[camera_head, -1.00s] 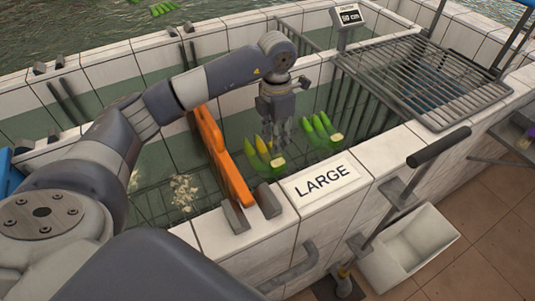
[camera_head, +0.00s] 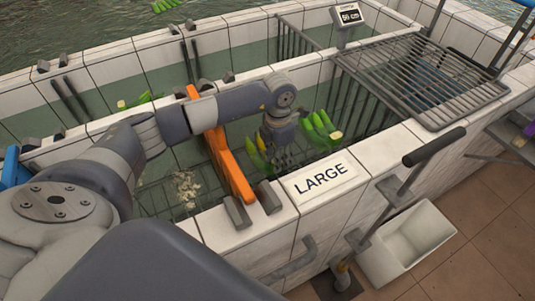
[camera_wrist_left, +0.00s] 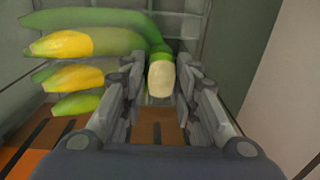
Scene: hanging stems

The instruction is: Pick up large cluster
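A yellow-green banana cluster (camera_head: 256,158) lies in the tank bay behind the LARGE label, partly hidden by my left gripper (camera_head: 282,158). In the left wrist view, its bananas (camera_wrist_left: 65,45) point left and its pale cut stem end (camera_wrist_left: 160,78) sits between the two fingers of my left gripper (camera_wrist_left: 160,75). The fingers stand apart on either side of the stem, with slim gaps showing. A second, green cluster (camera_head: 320,130) lies just right of the gripper in the same bay. My right gripper is not in view.
An orange divider (camera_head: 228,165) stands left of the gripper, under my forearm. The tiled wall with the LARGE label (camera_head: 321,177) is in front. A metal rack (camera_head: 425,80) lies to the right. Another green cluster (camera_head: 140,99) shows in the left bay.

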